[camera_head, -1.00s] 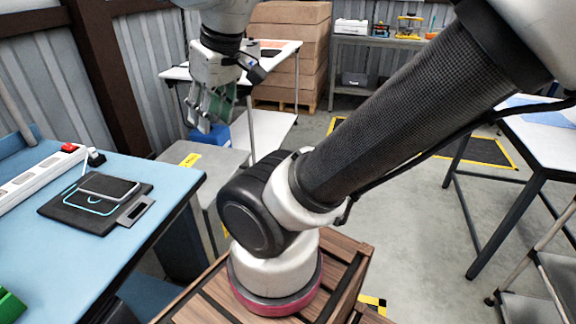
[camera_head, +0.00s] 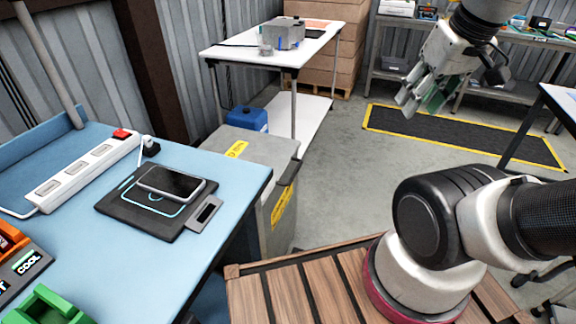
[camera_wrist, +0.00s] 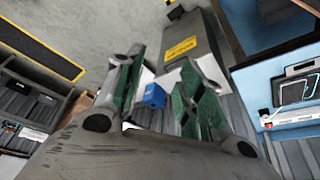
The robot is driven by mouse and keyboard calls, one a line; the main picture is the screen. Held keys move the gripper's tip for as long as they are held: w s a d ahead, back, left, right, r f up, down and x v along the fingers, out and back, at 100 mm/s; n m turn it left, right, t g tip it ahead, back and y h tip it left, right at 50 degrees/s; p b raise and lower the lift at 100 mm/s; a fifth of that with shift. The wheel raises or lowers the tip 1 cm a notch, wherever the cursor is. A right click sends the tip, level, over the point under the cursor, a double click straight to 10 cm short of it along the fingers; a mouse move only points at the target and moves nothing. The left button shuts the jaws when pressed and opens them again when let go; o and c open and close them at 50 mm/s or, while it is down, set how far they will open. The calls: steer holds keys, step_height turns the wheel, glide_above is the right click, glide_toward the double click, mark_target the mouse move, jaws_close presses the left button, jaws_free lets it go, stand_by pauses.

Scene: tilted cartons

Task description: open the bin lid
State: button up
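The bin is a grey box (camera_head: 280,213) with yellow labels, standing on the floor just beyond the blue table. Its flat grey lid (camera_head: 262,147) looks closed. In the wrist view the bin (camera_wrist: 203,32) shows at the upper middle, with a yellow label on it. My gripper (camera_head: 422,98) hangs in the air to the right of the bin and well clear of it. In the wrist view my gripper (camera_wrist: 163,98) has its green-padded fingers spread apart with nothing between them.
The blue table (camera_head: 225,165) holds a phone on a black pad (camera_head: 150,215) and a power strip (camera_head: 85,170). A blue container (camera_head: 246,118) stands behind the bin. A white table (camera_head: 270,58) is at the back. Open floor (camera_head: 345,170) lies right of the bin.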

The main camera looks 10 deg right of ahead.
steer(key=shift+s+d, duration=0.15)
steer(key=shift+d, duration=0.15)
